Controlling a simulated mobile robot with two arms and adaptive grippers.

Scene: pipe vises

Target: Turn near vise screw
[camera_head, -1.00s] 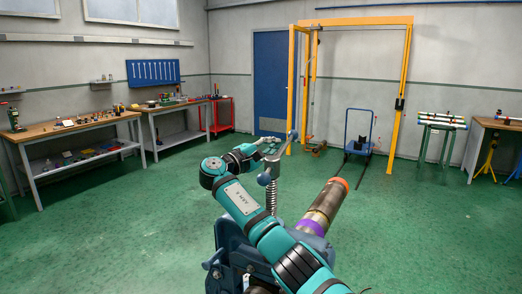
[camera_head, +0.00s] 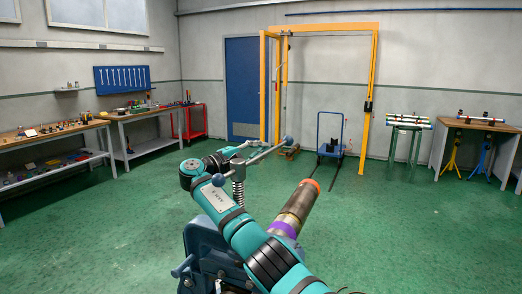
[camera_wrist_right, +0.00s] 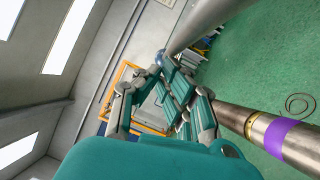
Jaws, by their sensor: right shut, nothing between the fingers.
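The near vise (camera_head: 208,250) is a blue metal body at the bottom centre of the head view, partly hidden by my right arm. Its upright screw (camera_head: 238,190) has coarse threads. A grey bar handle (camera_head: 262,155) with ball ends crosses its top, the far end pointing right and away. My right gripper (camera_head: 252,147) is shut and empty beside the far half of the handle. In the wrist view the gripper (camera_wrist_right: 163,78) shows close to the handle's ball end (camera_wrist_right: 161,57); I cannot tell whether they touch. My left gripper is not in view.
A brown metal pipe (camera_head: 299,204) with a purple band and orange end sticks out right of the vise. A yellow gantry (camera_head: 369,95), a blue cart (camera_head: 331,135) and workbenches (camera_head: 52,129) stand farther off.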

